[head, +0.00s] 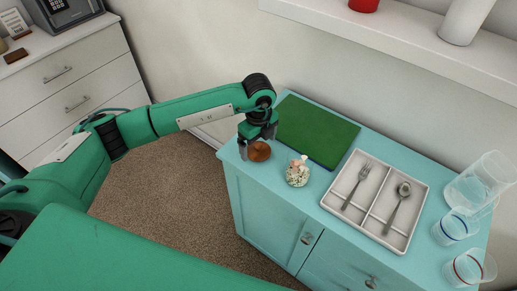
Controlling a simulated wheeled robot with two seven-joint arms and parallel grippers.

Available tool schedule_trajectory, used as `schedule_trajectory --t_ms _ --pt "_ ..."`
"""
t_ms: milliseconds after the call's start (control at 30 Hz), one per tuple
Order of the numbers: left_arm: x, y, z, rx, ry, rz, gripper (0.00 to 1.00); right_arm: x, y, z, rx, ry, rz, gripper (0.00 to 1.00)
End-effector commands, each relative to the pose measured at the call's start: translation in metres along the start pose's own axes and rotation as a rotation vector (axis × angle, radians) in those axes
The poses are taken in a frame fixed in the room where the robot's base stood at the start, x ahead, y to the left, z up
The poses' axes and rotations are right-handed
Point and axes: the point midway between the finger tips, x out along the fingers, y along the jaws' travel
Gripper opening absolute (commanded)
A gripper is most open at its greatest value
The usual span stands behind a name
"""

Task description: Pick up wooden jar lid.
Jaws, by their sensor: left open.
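The wooden jar lid (260,152) is a small round brown disc near the left end of the turquoise cabinet top. My left gripper (258,143) points down right over it, with its fingers apart at the lid's sides. I cannot tell whether the fingers touch the lid. The gripper partly hides the lid's far edge. My right gripper is not in view.
A green board (318,132) lies just behind the lid. A small decorated jar (297,174) stands close to its right. A white cutlery tray (412,216) holds a fork and a spoon. Clear cups (468,268) stand at the right end. A shelf (400,35) runs above.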

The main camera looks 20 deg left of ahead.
Motion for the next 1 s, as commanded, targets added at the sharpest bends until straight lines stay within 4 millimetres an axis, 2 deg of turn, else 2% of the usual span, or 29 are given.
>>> schedule_trajectory --t_ms 133,367,600,1000 --pt "0.0131 0.0002 -0.0003 0.0 0.001 0.0 0.94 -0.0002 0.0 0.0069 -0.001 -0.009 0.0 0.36" --pt "0.0149 -0.0001 -0.0002 0.0 0.001 -0.001 0.94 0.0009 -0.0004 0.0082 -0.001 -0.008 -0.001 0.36" --pt "0.0145 -0.0001 -0.0002 0.0 0.001 -0.001 0.49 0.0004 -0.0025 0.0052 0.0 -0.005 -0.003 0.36" --pt "0.0123 -0.0003 -0.0001 0.0 0.0 -0.002 0.47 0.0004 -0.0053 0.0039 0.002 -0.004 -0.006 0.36"
